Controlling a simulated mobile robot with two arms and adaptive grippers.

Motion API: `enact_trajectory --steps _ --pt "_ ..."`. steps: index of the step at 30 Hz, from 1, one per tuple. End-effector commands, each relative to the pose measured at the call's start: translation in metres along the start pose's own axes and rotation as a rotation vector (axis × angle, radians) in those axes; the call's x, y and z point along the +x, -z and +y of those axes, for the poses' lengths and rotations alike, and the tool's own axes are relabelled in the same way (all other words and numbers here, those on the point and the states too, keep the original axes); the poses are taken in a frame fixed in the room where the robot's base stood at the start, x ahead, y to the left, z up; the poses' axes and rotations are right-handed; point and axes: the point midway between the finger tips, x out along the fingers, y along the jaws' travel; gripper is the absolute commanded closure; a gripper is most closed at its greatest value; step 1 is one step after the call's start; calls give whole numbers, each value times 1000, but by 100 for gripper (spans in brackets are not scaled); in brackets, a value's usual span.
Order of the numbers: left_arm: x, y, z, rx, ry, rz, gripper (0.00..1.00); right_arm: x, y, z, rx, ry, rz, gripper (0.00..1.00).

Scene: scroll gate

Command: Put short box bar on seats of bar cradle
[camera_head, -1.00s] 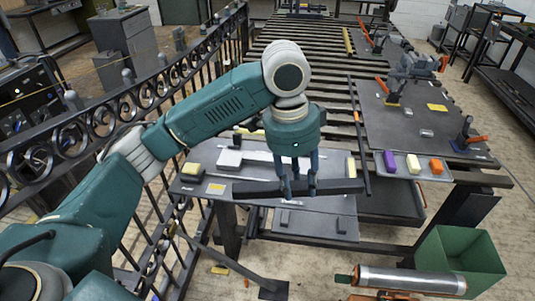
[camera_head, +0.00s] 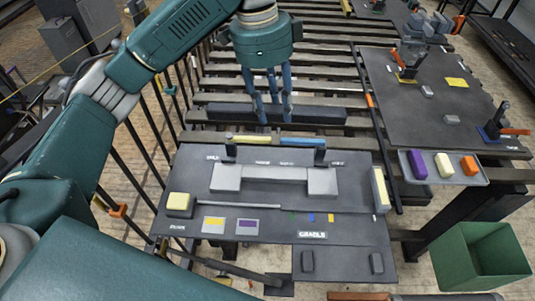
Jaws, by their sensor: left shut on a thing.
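My left gripper (camera_head: 268,113) is shut on a long dark box bar (camera_head: 315,115). It grips the bar near its middle and holds it level, crosswise, beyond the back of the grey work board. My right gripper is not in view.
On the board (camera_head: 350,200) stand a light grey stepped piece (camera_head: 275,173), a yellow-topped block (camera_head: 180,203) and a pale block (camera_head: 380,190). A tray (camera_head: 445,177) of coloured blocks and a green bin (camera_head: 480,255) are at right.

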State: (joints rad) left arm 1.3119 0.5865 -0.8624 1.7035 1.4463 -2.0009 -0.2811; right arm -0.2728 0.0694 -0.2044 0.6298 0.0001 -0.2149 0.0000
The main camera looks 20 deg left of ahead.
Motion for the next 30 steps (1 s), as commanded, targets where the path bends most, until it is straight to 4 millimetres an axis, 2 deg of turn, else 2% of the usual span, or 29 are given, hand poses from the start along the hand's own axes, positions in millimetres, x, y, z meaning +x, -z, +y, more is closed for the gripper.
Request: enact_trajectory --steps 6,10,15,21,25,30 --pt "47 -8 1 -2 -4 -2 100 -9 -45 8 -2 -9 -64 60" --pt "79 -14 2 -1 -4 -2 100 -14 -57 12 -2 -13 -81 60" --pt "118 -19 2 0 -3 -1 100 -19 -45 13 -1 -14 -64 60" --pt "144 -22 1 -1 0 0 100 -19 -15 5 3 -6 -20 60" --pt "153 -24 0 0 0 1 100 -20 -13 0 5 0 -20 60" --pt "177 -28 1 -1 -2 0 100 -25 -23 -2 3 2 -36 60"
